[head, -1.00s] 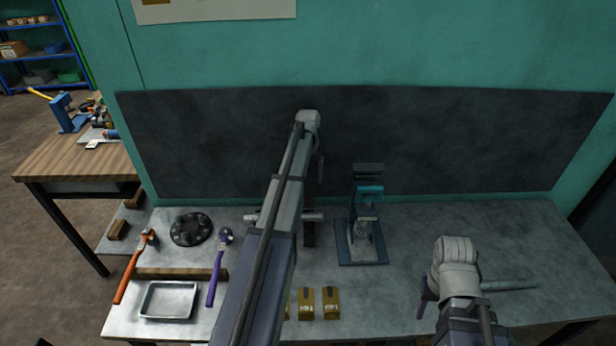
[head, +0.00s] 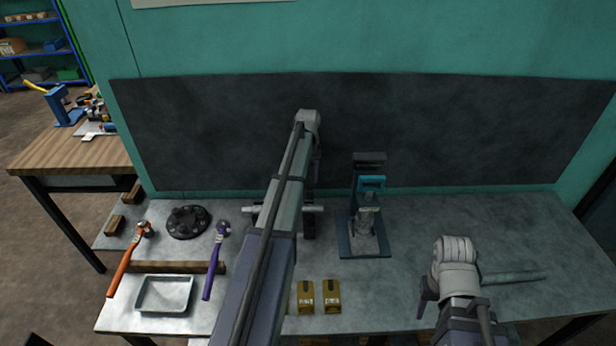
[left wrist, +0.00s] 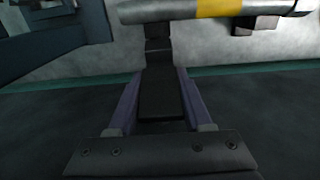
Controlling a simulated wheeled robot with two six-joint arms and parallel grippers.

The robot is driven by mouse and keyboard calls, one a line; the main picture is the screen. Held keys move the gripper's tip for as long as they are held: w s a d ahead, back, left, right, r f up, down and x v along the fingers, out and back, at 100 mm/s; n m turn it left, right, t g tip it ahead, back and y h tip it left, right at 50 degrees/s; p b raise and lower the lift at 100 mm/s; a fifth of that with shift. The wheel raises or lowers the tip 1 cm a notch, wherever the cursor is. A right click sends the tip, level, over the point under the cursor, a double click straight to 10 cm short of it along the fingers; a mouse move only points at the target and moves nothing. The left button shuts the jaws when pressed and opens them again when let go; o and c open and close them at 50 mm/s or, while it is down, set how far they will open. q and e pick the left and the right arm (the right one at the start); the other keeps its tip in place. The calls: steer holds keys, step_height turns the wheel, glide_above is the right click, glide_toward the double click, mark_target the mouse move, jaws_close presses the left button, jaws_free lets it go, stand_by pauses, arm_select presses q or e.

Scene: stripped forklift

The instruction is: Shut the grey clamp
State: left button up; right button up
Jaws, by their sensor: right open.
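The grey clamp (left wrist: 158,47) shows in the left wrist view as a dark block beside a light bar with a yellow band (left wrist: 218,8). Its dark lever (left wrist: 160,92) stands up towards the camera. My left gripper (left wrist: 160,85) has one purple finger on each side of the lever, closed up to it with hardly any gap. In the head view my own left arm hides most of the clamp; the bar's left end (head: 252,209) and part of its dark stand (head: 309,226) show. My right gripper (head: 424,298) is over the table's right part, away from the clamp.
A dark stand with a teal part (head: 371,184) is right of the clamp. Brass-coloured blocks (head: 331,294) sit in front. A metal tray (head: 164,309), orange tool (head: 127,262), purple tool (head: 214,262) and round black part (head: 187,221) lie left. The table's right back is clear.

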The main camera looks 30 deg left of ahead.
arm_select(q)
jaws_close()
steer(key=shift+o, duration=1.2)
jaws_free()
steer(key=shift+s, duration=0.1)
steer(key=shift+s+d+f+b, duration=0.2)
steer(key=shift+s+d, duration=0.45)
steer(key=shift+s, duration=0.4)
steer(key=shift+s+d+f+b, duration=0.2)
steer(key=shift+s+d, duration=0.5)
steer(key=shift+s, duration=0.35)
steer(key=shift+s+d+f+b, duration=0.2)
steer(key=shift+s+d, duration=0.45)
steer(key=shift+s, duration=0.4)
steer(key=o, duration=0.6)
steer(key=shift+c, duration=0.2)
